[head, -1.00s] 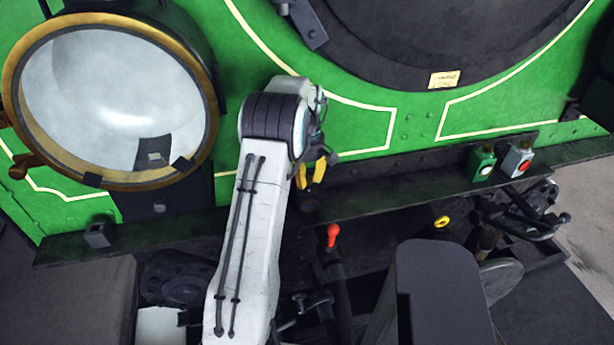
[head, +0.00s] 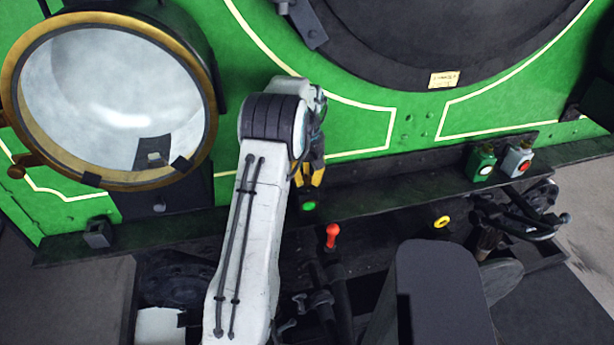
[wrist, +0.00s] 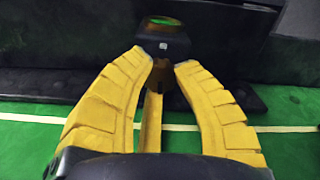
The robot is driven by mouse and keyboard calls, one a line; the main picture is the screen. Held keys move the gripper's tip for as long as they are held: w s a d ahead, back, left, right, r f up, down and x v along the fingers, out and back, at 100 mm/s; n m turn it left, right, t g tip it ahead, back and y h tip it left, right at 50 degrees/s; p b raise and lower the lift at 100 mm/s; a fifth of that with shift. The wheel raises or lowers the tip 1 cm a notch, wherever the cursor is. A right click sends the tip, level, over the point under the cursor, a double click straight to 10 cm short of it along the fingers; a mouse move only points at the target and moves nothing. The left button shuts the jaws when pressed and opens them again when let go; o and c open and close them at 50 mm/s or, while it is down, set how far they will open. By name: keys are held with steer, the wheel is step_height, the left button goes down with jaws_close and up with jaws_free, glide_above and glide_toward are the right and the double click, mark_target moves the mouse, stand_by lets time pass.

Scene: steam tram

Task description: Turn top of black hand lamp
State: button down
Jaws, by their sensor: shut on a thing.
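The black hand lamp (head: 308,196) stands on the dark ledge below the green front, just under my gripper. Its green lens (head: 309,206) faces the head camera. In the wrist view the black lamp (wrist: 165,42) is at the top centre, with the green lens (wrist: 164,21) near the top edge. My gripper (wrist: 168,62) has its yellow fingers shut on the lamp's top part, one on each side. In the head view my gripper (head: 312,178) is partly hidden by my arm, and much of the lamp's top is hidden too.
A green lamp (head: 482,162) and a grey lamp with a red lens (head: 518,160) stand to the right on the ledge. A large brass-rimmed headlight (head: 112,100) is at the left. A red handle (head: 332,235) stands just in front of the ledge.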

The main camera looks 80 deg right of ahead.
mark_target(307, 178)
steer(key=shift+m, duration=0.9)
steer(key=c, duration=0.9)
jaws_free()
steer(key=shift+r, duration=3.8)
